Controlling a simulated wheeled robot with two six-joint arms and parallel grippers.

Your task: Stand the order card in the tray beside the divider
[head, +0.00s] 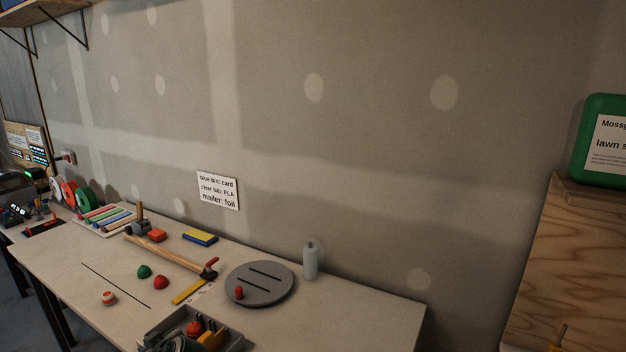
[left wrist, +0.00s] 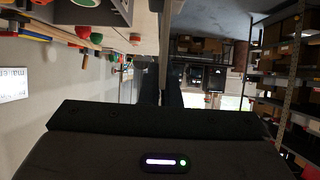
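I cannot make out the order card for sure. A small white slip (head: 203,291) lies by the yellow ruler on the workbench. A grey open box (head: 238,344) holding tools is cut off at the bottom edge of the head view; I cannot tell whether it is the tray, and no divider stands out. My left gripper (left wrist: 162,85) shows only in the left wrist view, as dark fingers beyond its black body. A thin grey-brown strip (left wrist: 166,40) runs upright in line with the fingers; I cannot tell whether it is held. My right gripper is out of view.
The bench's right end is clear. Shelving (left wrist: 290,70) shows in the wrist view.

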